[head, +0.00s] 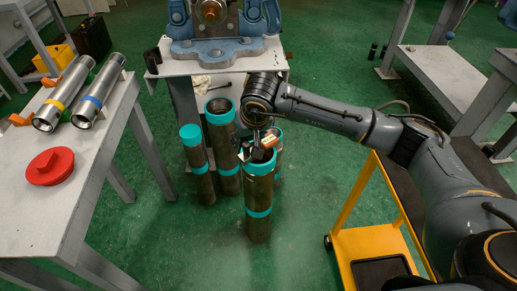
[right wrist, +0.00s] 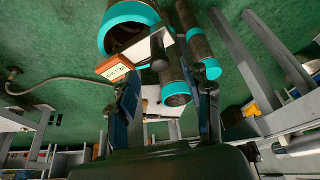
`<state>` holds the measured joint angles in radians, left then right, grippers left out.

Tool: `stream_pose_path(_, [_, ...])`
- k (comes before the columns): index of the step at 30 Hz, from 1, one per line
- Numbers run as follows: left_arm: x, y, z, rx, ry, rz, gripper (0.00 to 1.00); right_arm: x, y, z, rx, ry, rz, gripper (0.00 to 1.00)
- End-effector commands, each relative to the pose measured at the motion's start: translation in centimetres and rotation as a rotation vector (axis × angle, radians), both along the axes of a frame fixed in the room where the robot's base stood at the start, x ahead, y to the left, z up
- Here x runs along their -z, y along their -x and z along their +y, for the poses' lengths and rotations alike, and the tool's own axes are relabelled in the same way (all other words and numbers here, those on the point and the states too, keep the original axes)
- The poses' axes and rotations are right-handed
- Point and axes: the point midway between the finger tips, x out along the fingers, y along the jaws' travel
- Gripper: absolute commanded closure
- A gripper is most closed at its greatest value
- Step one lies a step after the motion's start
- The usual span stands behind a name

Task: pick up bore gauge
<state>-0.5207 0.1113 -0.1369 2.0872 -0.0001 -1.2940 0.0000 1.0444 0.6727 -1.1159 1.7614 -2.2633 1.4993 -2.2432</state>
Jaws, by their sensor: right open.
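A small object with an orange-edged label plate and a dark handle, which looks like the bore gauge (head: 268,141), is at the mouth of the front pipe with teal bands (head: 258,190). In the right wrist view the bore gauge (right wrist: 116,68) shows its label and a pale plate, in front of the pipe's teal rim (right wrist: 128,13). My right gripper (head: 250,140) is over the pipe's top, close to the gauge. Its fingers (right wrist: 168,88) are spread apart, with the gauge beyond their tips. Whether they touch it, I cannot tell. My left gripper is out of view.
Several more teal-banded pipes (head: 197,165) stand behind and left. A vise (head: 215,45) sits on a stand at the back. The left table (head: 40,215) holds two steel tubes (head: 98,92) and a red disc (head: 50,166). A yellow cart (head: 365,242) is at right.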

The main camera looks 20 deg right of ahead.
Motion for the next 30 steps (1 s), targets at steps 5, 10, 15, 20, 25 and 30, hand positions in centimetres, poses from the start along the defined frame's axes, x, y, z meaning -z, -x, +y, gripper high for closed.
stream_pose_path(5, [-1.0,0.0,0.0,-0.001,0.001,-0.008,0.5,2.4,-0.7,0.1,0.001,-0.002,0.004,0.5])
stream_pose_path(10, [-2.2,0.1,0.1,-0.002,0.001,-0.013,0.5,4.4,-1.5,0.1,0.001,-0.002,0.003,0.5])
stream_pose_path(15, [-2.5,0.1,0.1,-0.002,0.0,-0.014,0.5,4.8,-1.8,0.1,0.001,-0.001,0.002,0.5])
stream_pose_path(20, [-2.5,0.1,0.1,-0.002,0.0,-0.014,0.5,4.8,-1.8,0.1,0.001,-0.001,0.001,0.56])
stream_pose_path(25, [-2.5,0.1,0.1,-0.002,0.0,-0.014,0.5,4.8,-1.7,0.1,0.001,-0.001,0.001,0.91])
stream_pose_path(30, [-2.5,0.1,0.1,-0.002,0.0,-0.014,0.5,4.8,-1.7,0.1,0.001,-0.002,0.001,1.0])
